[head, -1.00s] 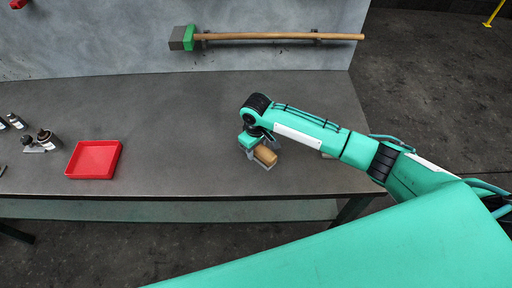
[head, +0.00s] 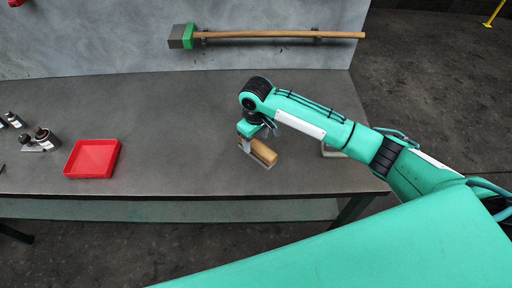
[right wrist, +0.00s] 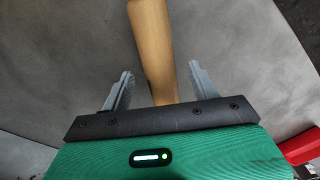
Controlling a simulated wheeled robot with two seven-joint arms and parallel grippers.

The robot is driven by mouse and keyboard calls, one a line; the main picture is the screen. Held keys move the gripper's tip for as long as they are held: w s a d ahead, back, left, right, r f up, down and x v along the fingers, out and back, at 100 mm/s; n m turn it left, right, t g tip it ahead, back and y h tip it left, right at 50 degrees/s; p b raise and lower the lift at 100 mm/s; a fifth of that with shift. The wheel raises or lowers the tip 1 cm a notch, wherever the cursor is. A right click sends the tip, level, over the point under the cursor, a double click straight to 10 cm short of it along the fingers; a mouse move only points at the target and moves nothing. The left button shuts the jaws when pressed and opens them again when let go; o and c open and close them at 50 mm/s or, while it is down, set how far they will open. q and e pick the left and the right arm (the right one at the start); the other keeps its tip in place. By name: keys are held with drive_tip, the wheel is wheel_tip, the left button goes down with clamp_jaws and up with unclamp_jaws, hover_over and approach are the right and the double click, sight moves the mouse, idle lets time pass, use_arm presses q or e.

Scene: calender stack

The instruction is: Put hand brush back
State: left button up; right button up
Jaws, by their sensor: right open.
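The hand brush (head: 264,153) lies on the grey workbench; its tan wooden handle shows just under my right gripper, with a pale strip along its near side. In the right wrist view the wooden handle (right wrist: 152,45) runs up from between the fingers toward the top edge. My right gripper (head: 254,146) is open, with one finger on each side of the handle in the right wrist view (right wrist: 162,82). I cannot tell whether the fingers touch it. The brush's lower end is hidden by the gripper body. My left gripper is not in view.
A long-handled green-headed tool (head: 270,35) hangs on the back wall. A pale object (head: 331,151) is partly behind my right arm. The bench middle is clear.

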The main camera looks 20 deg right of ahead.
sight(256, 144)
wheel_tip(256, 144, up, 7)
drive_tip(key=shift+r+b, duration=0.15)
drive_tip(key=shift+b, duration=0.5)
